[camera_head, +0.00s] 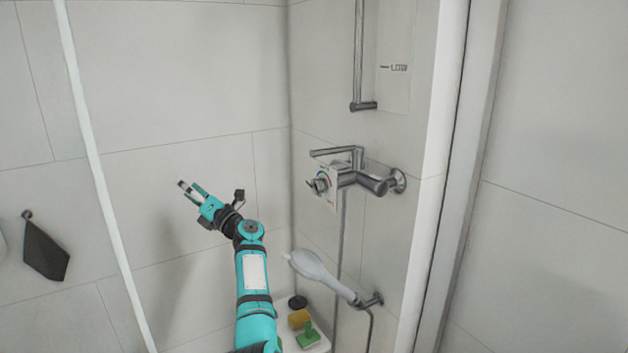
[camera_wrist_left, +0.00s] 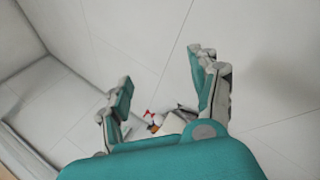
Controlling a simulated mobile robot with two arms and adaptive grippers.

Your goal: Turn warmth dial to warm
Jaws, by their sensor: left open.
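The warmth dial (camera_head: 317,185) is a small metallic knob on a pale plate with a coloured arc, on the front of the chrome shower mixer (camera_head: 349,179) at the wall. The exact direction the dial points is too small to tell. My left gripper (camera_head: 189,190) is open and empty, well to the left of the dial and apart from it. In the left wrist view its two fingers (camera_wrist_left: 160,68) are spread wide. Small red, orange and grey shapes (camera_wrist_left: 160,121) show between them, too small to identify.
A grey hand shower (camera_head: 318,272) sits in its holder below the mixer. A white shelf (camera_head: 318,347) with a yellow block, a green item and a black round item stands low in the corner. A dark cloth (camera_head: 44,252) hangs at left. A vertical bar (camera_head: 358,55) rises above the mixer.

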